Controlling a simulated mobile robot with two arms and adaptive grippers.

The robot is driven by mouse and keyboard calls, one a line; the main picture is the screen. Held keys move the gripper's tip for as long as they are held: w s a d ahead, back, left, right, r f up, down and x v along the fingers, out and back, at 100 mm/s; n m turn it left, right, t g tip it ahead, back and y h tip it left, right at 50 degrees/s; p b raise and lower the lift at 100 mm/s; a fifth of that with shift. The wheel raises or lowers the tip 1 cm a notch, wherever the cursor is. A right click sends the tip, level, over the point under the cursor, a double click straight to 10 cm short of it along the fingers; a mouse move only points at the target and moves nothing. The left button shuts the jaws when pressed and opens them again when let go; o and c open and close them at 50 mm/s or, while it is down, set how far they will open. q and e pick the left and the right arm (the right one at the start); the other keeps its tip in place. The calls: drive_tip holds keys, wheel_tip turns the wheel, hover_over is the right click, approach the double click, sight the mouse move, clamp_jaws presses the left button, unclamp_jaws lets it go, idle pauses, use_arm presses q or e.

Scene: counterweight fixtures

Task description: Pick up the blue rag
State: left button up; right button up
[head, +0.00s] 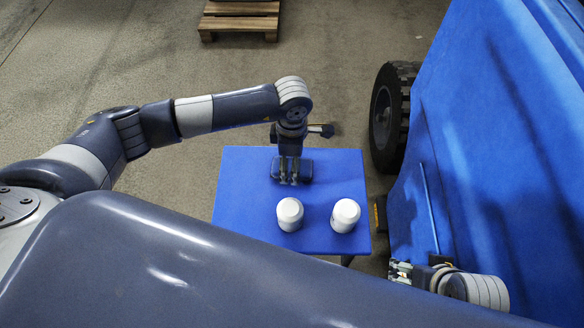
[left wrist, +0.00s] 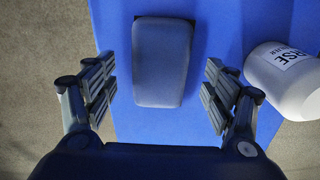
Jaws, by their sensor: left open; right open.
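The blue rag (head: 306,168) is a dark slate-blue, pad-like piece with rounded corners, lying flat on the bright blue table (head: 245,185). In the left wrist view the rag (left wrist: 163,55) lies between and beyond the fingers. My left gripper (head: 290,181) points down over the rag, open, with a finger on each side and nothing held; it hides part of the rag in the head view. Whether the fingers touch the table I cannot tell. My right gripper (head: 400,271) is open at the lower right, off the table, partly hidden by my body.
Two white canisters (head: 290,214) (head: 346,215) stand on the table's near half; one canister (left wrist: 285,80) shows right of my left gripper. A large blue sheeted structure (head: 480,130) and black tyre (head: 391,115) bound the right. A wooden pallet (head: 240,18) lies behind.

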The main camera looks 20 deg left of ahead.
use_arm(q)
wheel_tip(320, 180, down, 2)
drive_tip(key=shift+f, duration=0.1)
drive_tip(key=c, duration=1.2)
use_arm(e)
drive_tip(key=shift+f, duration=0.25)
use_arm(q)
drive_tip(key=shift+o, duration=0.2)
wheel_tip(320, 180, up, 8)
drive_tip(key=shift+f+p, duration=0.15)
drive_tip(key=shift+p, duration=0.6)
drive_tip(key=shift+r, duration=1.2)
use_arm(e)
drive_tip(key=shift+w+a+f, duration=0.1)
drive_tip(key=shift+w+f, duration=0.35)
drive_tip(key=shift+f, duration=0.1)
